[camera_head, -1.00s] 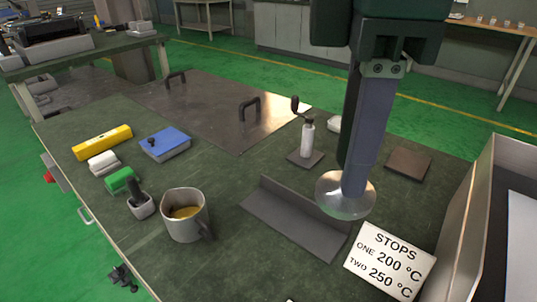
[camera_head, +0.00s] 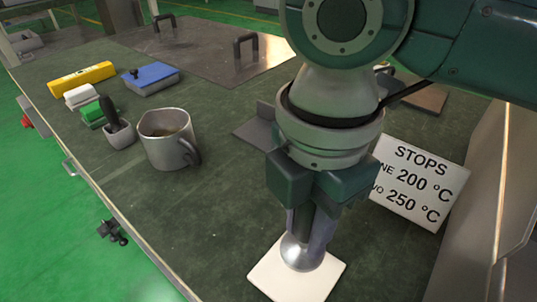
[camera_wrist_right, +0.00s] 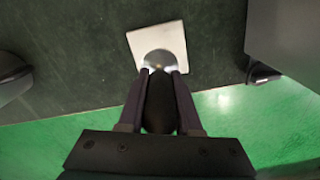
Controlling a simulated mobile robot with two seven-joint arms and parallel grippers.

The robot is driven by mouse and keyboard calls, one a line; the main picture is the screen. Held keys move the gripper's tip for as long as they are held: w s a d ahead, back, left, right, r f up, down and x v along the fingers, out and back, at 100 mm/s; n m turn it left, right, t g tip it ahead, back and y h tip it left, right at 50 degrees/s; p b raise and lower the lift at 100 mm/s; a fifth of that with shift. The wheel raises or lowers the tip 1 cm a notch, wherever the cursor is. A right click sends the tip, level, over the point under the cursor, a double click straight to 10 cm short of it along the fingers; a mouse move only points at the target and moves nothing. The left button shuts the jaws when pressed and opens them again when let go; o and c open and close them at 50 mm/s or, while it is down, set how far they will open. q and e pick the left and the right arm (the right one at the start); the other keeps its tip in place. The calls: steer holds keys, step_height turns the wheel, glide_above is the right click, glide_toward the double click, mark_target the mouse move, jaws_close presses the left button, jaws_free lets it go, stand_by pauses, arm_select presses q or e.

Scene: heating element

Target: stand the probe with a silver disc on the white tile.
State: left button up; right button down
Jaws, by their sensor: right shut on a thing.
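My right gripper (camera_head: 308,228) is shut on the probe, whose dark handle (camera_wrist_right: 158,108) stands between the fingers in the wrist view. The probe's silver disc (camera_head: 302,253) faces down over the white tile (camera_head: 271,284). The probe looks about upright. The disc is over the tile's far part, on it or just above it; I cannot tell if they touch. In the wrist view, the disc (camera_wrist_right: 159,60) overlaps the near part of the tile (camera_wrist_right: 158,36). My left gripper is not in view.
A metal mug (camera_head: 168,146) stands left of my arm, with a small pot (camera_head: 120,136), green block (camera_head: 92,114), blue box (camera_head: 150,80) and yellow bar (camera_head: 82,78) beyond. The STOPS sign (camera_head: 418,185) is close on the right, before a grey wall (camera_head: 480,195).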

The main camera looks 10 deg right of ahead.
mark_target(301, 253)
step_height(301, 253, down, 5)
steer(key=shift+f+b, duration=0.1)
steer(key=shift+b, duration=0.9)
steer(key=shift+f, duration=0.15)
steer(key=shift+f, duration=0.15)
steer(key=c, duration=0.6)
jaws_free()
step_height(301, 253, up, 12)
steer(key=p, duration=0.4)
steer(key=shift+f+p, duration=0.25)
steer(key=shift+p, duration=0.1)
steer(key=shift+r, duration=0.45)
